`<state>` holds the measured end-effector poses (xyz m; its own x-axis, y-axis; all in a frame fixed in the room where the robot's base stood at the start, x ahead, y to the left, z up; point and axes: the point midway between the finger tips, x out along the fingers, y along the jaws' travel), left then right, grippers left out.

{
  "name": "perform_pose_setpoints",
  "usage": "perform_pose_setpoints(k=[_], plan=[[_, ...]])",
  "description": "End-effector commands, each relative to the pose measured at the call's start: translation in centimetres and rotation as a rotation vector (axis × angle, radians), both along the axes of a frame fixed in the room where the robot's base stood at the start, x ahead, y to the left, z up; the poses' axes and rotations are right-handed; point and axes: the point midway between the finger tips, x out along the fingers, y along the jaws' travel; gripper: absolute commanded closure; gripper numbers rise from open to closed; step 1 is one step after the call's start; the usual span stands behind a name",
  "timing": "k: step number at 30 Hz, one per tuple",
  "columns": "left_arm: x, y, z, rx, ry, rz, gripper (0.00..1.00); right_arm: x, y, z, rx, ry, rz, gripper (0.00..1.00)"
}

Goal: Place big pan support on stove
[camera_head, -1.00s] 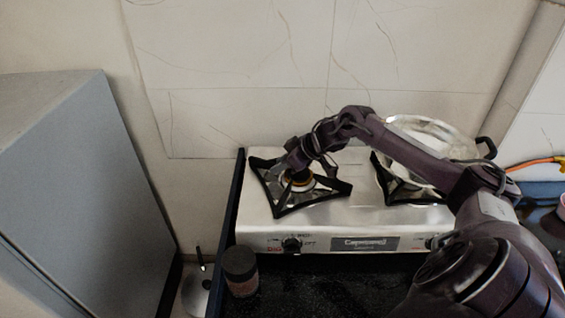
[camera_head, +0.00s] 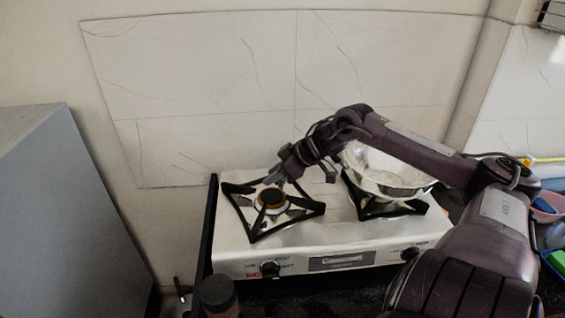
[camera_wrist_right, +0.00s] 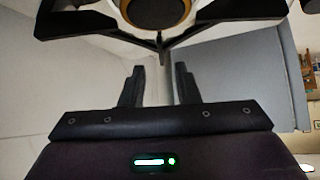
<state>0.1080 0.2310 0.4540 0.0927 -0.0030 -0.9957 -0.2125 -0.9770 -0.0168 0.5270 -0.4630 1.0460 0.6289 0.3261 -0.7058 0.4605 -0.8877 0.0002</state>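The black pan support (camera_head: 262,229) sits over the left burner (camera_head: 270,198) of the silver stove (camera_head: 290,259), its arms spread around the burner cap. It also shows at the top of the right wrist view (camera_wrist_right: 85,27). My right gripper (camera_head: 282,179) is at the back right of this support, close above it. In the right wrist view my gripper (camera_wrist_right: 160,74) has its two fingers apart with nothing between them, and one support arm ends just beyond the fingertips. A second black support (camera_head: 376,208) is on the right burner, partly covered by a pan. My left gripper is out of view.
A shiny metal pan (camera_head: 385,180) stands on the right burner, beside my right arm. A dark-lidded jar (camera_head: 218,297) stands at the stove's front left corner. A grey cabinet (camera_head: 60,200) is at left, and the tiled wall (camera_head: 215,80) rises behind the stove.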

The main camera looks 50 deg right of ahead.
Motion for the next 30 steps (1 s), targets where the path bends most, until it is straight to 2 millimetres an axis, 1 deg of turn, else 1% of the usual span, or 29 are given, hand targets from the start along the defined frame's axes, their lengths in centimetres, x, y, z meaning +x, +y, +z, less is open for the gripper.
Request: perform_pose_setpoints(k=[3, 10, 30], plan=[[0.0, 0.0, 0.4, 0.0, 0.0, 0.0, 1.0, -0.7, -0.3, 1.0, 0.006, -0.002, 0.0, 0.71], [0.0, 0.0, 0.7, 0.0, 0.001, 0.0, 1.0, -1.7, -0.9, 2.0, 0.001, -0.001, -0.001, 0.71], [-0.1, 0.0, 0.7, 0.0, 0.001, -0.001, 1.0, -1.9, -1.0, 2.1, -0.001, 0.0, -0.001, 0.71]])
